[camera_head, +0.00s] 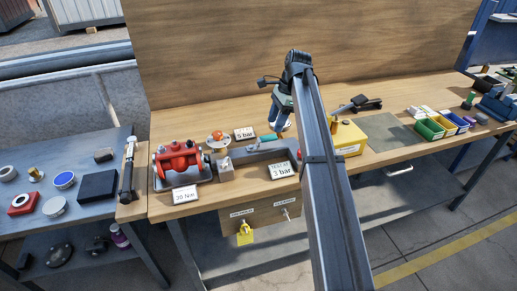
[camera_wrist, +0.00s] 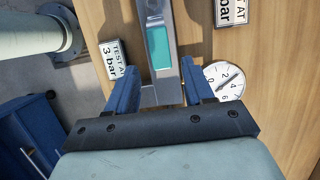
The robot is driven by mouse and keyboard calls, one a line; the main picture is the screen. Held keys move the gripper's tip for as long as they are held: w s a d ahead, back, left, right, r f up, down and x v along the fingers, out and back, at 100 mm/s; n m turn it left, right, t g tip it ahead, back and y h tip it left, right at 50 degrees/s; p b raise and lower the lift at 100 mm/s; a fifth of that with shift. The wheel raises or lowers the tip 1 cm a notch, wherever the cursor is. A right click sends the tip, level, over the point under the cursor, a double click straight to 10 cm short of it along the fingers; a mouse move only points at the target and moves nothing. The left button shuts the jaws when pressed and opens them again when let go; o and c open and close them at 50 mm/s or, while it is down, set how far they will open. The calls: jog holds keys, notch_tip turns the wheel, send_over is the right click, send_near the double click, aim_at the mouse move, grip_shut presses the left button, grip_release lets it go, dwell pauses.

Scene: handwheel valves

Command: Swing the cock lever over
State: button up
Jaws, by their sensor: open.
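In the wrist view the teal grip (camera_wrist: 159,47) shows on a grey bar just beyond my fingertips. My gripper (camera_head: 281,122) is above the bench by the grip's right end. In the wrist view my gripper (camera_wrist: 160,82) is open, its two blue fingers on either side of the grey bar's line. I cannot tell whether a finger touches it. A white dial gauge (camera_wrist: 224,80) lies right of the right finger, partly hidden.
A "3 bar" sign (camera_head: 284,170) stands in front and a "5 bar" sign (camera_head: 245,133) behind the lever. A red device (camera_head: 177,158) is at left. A yellow box (camera_head: 349,138) stands right of my arm. The wooden backboard (camera_head: 210,50) rises behind.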

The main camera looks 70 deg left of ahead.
aim_at(270, 137)
jog(key=shift+x, duration=2.95)
jog(key=c, duration=0.8)
